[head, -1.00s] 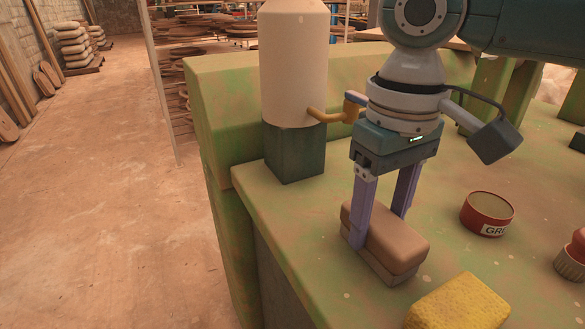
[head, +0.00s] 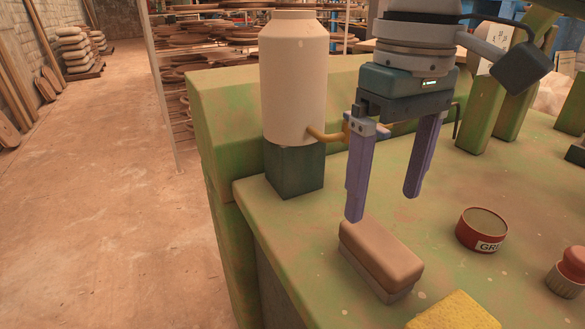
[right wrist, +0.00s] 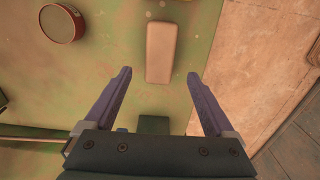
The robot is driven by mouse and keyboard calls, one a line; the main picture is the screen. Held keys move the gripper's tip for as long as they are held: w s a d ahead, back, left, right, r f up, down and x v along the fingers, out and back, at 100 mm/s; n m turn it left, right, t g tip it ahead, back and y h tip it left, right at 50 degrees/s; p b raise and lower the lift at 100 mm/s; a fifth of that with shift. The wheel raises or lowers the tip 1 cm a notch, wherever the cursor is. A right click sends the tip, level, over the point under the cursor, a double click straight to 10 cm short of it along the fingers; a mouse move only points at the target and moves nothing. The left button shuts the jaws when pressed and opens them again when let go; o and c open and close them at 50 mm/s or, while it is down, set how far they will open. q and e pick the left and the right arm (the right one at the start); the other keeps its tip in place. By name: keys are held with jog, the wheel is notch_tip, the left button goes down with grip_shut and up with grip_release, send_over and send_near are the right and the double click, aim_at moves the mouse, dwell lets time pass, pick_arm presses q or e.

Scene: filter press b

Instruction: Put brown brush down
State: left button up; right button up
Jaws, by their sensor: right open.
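The brown brush (head: 382,255) lies on the green surface near its left edge, brown block up and a grey layer underneath. It also shows in the right wrist view (right wrist: 161,52), ahead of the fingers and apart from them. My right gripper (head: 385,205) is open and empty above and behind the brush, its two purple fingers pointing down. In the right wrist view the open fingers (right wrist: 160,73) have a wide gap with nothing between them. My left gripper does not show.
A cream bottle on a dark block (head: 295,168) stands left of my gripper. A red tin (head: 482,230), a yellow sponge (head: 455,312) and a red-topped knob (head: 570,270) are to the right and front. The surface's left edge drops to the floor.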

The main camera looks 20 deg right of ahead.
aim_at(376, 237)
jog(key=shift+r+p, duration=0.35)
jog(key=shift+r, duration=2)
